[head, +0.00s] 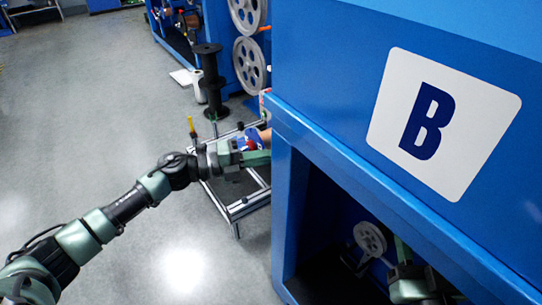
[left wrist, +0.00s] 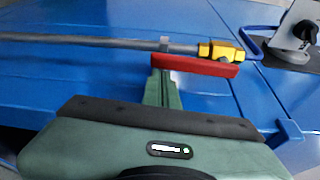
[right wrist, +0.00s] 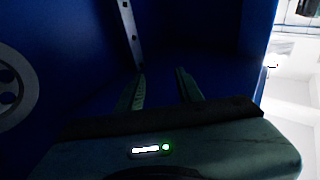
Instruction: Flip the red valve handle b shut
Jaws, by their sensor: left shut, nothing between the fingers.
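In the left wrist view a long red valve handle (left wrist: 195,65) lies beside a grey pipe (left wrist: 90,40), running nearly along it. A yellow valve body (left wrist: 221,50) sits on the pipe behind the handle's right half. My left gripper (left wrist: 162,75) is shut and empty, its fingertips at the handle's left end; whether they touch it I cannot tell. In the head view my left gripper (head: 256,157) is at the cabinet's left side, where the handle is hard to make out. My right gripper (right wrist: 161,74) is open and empty inside a dark blue cabinet.
The blue cabinet marked B (head: 340,40) fills the right of the head view. A grey pulley wheel (head: 370,238) is inside its opening. A metal-framed cart (head: 240,208) and a black spool stand (head: 210,80) are to the left. Open grey floor lies further left.

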